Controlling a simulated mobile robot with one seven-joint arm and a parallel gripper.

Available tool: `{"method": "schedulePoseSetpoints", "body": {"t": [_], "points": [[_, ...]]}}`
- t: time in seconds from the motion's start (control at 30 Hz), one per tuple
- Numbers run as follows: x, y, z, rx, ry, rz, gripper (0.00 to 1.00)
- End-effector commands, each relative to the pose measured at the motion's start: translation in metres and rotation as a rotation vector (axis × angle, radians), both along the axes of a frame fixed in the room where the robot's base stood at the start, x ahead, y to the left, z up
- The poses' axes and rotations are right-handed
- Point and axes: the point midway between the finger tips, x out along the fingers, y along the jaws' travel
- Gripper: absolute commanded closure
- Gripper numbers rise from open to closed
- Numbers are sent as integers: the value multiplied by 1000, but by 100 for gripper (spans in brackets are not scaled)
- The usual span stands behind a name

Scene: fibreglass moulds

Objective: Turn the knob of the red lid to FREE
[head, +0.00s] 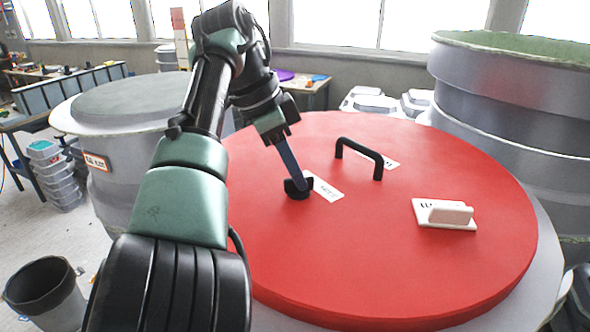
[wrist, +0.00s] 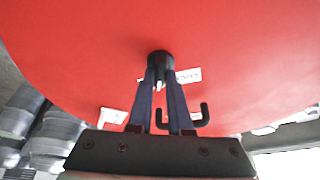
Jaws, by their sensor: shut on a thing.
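The red lid (head: 400,270) is round and lies on a large grey mould. A small black knob (head: 290,193) stands on its left part; the knob also shows in the wrist view (wrist: 160,57), with a short white mark on it. My gripper (head: 301,184) reaches down from the upper left, and its two blue fingers are shut on the knob, one on each side, in the wrist view (wrist: 162,72). A white label (head: 327,189) lies just right of the knob; its print is too small to read. Another label (head: 390,163) is partly hidden behind the black handle.
The black bar handle (head: 360,152) rises from the lid behind the knob. A white block on a plate (head: 445,214) sits on the lid's right. A tall grey mould (head: 520,120) stands behind right, a grey-lidded one (head: 125,105) at left. A dark bin (head: 42,290) is front left.

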Motion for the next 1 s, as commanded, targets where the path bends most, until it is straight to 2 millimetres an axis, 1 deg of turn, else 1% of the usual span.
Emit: {"method": "schedulePoseSetpoints", "body": {"t": [0.33, 0.87, 0.9, 0.97, 1.0], "points": [[1, 0, 1, 0, -1, -85, 100], [1, 0, 1, 1, -1, -100, 100], [1, 0, 1, 1, -2, -100, 81], [1, 0, 1, 1, -2, -100, 70], [1, 0, 1, 1, -2, -100, 63]]}}
